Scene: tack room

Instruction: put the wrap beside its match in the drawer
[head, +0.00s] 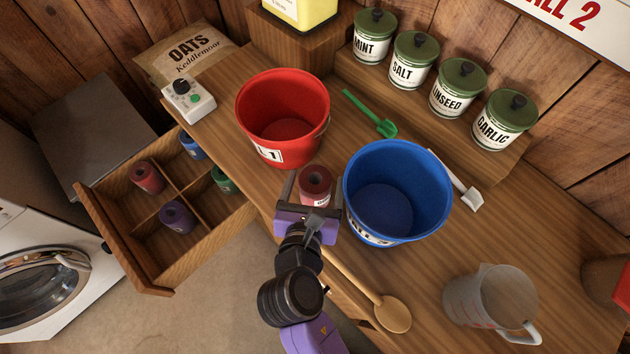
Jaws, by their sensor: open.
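A dark red rolled wrap (316,181) stands upright on the counter between the red bucket and the blue bucket. My gripper (314,192) is open, with one finger on each side of this wrap; I cannot tell if they touch it. The drawer (123,237) at the left is pulled open and split into compartments. A matching red wrap (147,177) sits in its far-left compartment. A purple wrap (177,217) is in the near-left one, a blue wrap (192,147) in the far-right one, and a green wrap (223,181) in the near-right one, partly hidden by the counter edge.
A red bucket (282,112) and a blue bucket (398,193) stand close to my gripper. A wooden spoon (388,311), a measuring jug (487,300), a green scoop (377,119) and a white-headed tool (467,197) lie around. A timer (188,101) stands near the drawer.

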